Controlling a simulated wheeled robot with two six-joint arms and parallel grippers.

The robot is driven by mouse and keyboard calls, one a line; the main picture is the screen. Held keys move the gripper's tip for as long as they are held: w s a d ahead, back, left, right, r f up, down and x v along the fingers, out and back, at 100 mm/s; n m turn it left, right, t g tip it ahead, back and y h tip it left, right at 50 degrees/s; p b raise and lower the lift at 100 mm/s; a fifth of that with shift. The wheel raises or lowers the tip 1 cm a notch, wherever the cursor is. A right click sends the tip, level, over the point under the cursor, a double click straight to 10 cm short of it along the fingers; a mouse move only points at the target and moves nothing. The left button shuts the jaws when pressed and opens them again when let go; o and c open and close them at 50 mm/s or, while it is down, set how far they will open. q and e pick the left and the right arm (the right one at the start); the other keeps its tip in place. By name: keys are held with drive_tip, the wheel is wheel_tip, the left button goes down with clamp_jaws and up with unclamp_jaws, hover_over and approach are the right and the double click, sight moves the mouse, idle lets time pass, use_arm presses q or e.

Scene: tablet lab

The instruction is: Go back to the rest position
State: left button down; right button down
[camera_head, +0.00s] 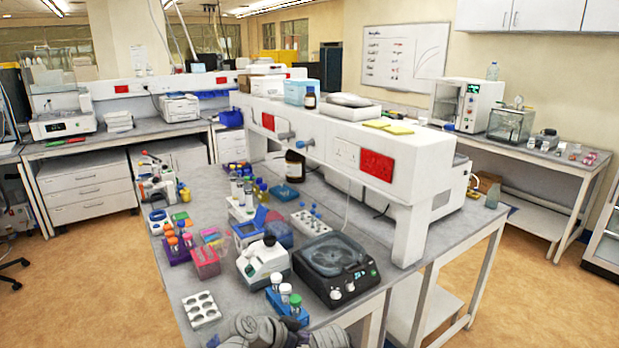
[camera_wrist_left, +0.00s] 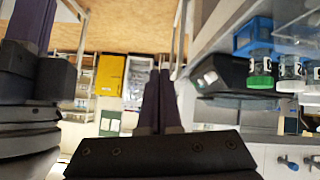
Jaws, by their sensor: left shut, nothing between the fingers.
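My left gripper (camera_wrist_left: 162,76) shows in the left wrist view with its two dark fingers together and nothing between them. Grey links of my arm show at the bottom edge of the head view, close to the bench's front edge; the fingers cannot be made out there. The lab bench (camera_head: 225,312) lies in front of me. A blue tube rack (camera_head: 292,318) with white- and green-capped tubes stands just beyond the arm links. A blue rack also shows upside down at the upper right of the wrist view (camera_wrist_left: 252,34), apart from the fingers.
Near the arm are a white plate with round wells (camera_head: 201,309), a white device (camera_head: 262,262) and a black round-topped device (camera_head: 334,262). Pink (camera_head: 206,264) and purple racks stand further left. A raised white shelf (camera_head: 325,135) runs along the bench. Open floor (camera_head: 110,300) lies left of the bench.

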use_arm(q)
drive_tip(key=s+a+f+n+g+y, duration=0.25)
drive_tip(key=a+f+n+y, duration=0.2)
drive_tip(key=a, duration=0.45)
drive_tip(key=s+a+f+n+g+y, duration=0.2)
drive_tip(key=s+a+f+n+y, duration=0.25)
drive_tip(key=a, duration=0.55)
drive_tip(key=s+d+m+g+y, duration=0.1)
drive_tip(key=s+d+m, duration=0.2)
drive_tip(key=d, duration=0.8)
drive_tip(key=shift+s+d+r+m, duration=0.25)
drive_tip(key=shift+s+d+m, duration=0.1)
drive_tip(key=shift+s, duration=0.9)
